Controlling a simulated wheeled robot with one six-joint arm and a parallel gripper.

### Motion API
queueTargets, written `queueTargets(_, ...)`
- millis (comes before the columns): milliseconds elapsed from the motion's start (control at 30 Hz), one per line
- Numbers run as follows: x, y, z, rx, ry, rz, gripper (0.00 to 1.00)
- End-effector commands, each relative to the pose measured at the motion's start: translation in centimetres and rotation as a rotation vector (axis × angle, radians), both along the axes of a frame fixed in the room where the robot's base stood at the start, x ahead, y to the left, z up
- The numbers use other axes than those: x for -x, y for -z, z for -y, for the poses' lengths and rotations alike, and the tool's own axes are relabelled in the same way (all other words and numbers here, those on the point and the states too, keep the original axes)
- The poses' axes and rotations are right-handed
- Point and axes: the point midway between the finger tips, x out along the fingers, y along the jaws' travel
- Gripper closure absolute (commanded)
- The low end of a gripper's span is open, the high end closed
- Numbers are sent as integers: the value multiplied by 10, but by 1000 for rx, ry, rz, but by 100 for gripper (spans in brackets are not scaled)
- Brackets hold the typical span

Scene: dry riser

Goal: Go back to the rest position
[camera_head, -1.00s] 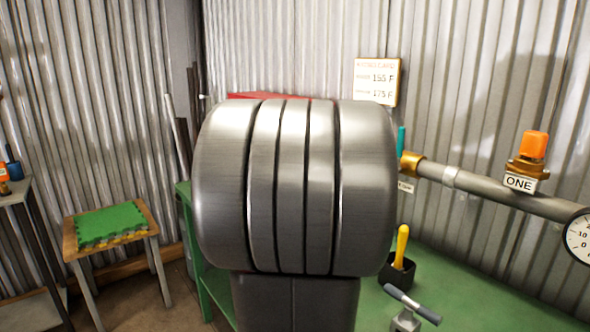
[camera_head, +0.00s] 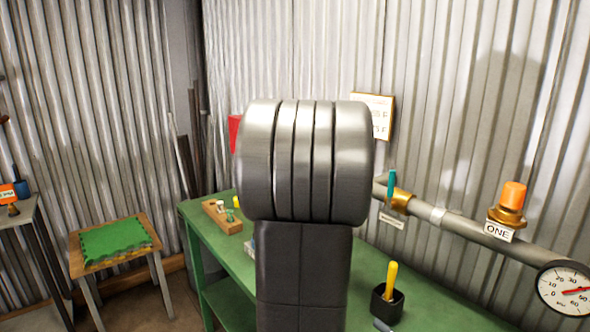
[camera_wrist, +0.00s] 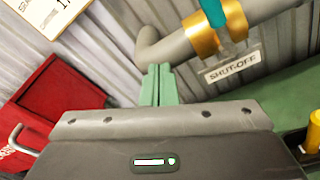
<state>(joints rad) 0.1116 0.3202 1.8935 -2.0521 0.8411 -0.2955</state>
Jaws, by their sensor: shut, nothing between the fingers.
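My gripper (camera_wrist: 157,72) shows in the wrist view as two slim green fingers side by side, closed together with nothing between them. In the head view my own dark arm stands upright in the middle and hides the gripper.
A green workbench (camera_head: 425,315) runs along the wall, bearing a wooden block (camera_head: 222,215) and a black cup (camera_head: 387,303) with a yellow handle. Above it are a valve (camera_head: 400,198) and a gauge (camera_head: 568,288). A red box (camera_wrist: 50,100) is left. A stool (camera_head: 162,245) stands left.

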Motion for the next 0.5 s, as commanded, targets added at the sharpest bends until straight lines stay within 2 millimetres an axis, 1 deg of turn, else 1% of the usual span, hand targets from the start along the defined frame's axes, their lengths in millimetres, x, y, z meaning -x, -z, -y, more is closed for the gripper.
queueTargets(33, 0, -3, 0, 13, 0, -21, 100)
queueTargets(500, -1, 12, -1, 130, 1, -168, 100)
